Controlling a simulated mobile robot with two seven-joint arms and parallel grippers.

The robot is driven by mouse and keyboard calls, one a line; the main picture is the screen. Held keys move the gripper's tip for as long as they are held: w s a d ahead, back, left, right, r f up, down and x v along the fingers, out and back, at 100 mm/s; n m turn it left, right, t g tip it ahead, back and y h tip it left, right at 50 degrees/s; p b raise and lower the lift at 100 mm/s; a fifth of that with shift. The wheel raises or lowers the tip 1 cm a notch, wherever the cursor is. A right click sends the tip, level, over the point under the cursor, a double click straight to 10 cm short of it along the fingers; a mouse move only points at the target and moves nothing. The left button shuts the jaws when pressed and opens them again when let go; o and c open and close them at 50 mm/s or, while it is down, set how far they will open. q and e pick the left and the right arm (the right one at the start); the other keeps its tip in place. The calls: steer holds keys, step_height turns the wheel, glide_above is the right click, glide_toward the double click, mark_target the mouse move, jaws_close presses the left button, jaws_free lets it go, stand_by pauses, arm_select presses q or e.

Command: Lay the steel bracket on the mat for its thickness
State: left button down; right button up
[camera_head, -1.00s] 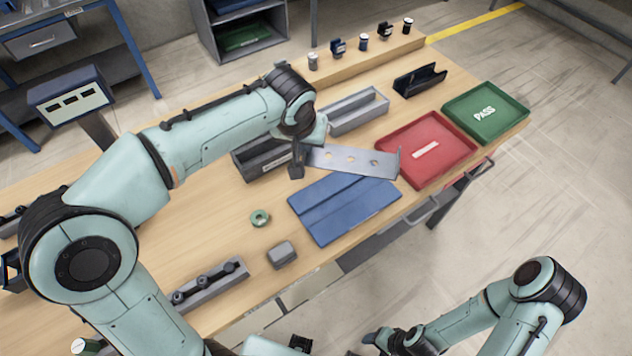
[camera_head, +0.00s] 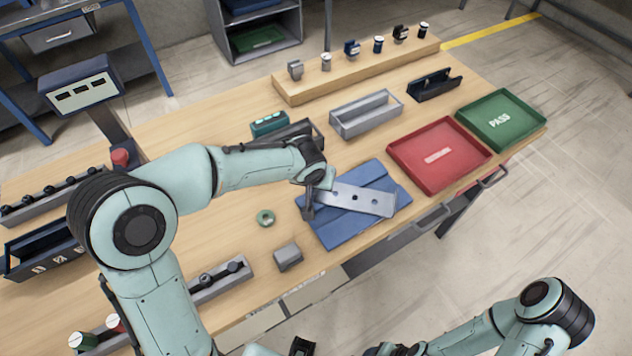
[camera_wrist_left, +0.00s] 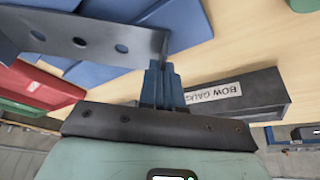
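The steel bracket (camera_head: 360,198) is a flat grey plate with holes and a bent-up right end. It lies over the blue mat (camera_head: 340,234) in the head view; I cannot tell whether it touches the mat. My left gripper (camera_head: 308,206) is shut on the bracket's left end, at the mat's left side. In the left wrist view the bracket (camera_wrist_left: 85,38) runs left from the gripper fingers (camera_wrist_left: 160,85), with part of the mat (camera_wrist_left: 170,20) behind it. My right gripper (camera_head: 386,349) is partly cut off at the bottom edge, away from the table, its fingers unclear.
A red tray (camera_head: 398,155) and a green PASS tray (camera_head: 468,106) stand right of the mat. Behind are a grey open box (camera_head: 366,121) and a dark gauge box (camera_wrist_left: 262,92), partly behind my arm. A green ring (camera_head: 265,217) and grey block (camera_head: 288,257) lie front-left.

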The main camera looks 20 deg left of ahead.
arm_select(q)
steer(key=c, duration=1.7)
jaws_free()
steer(key=shift+f, duration=0.15)
steer(key=o, duration=0.4)
steer(key=shift+c, duration=0.2)
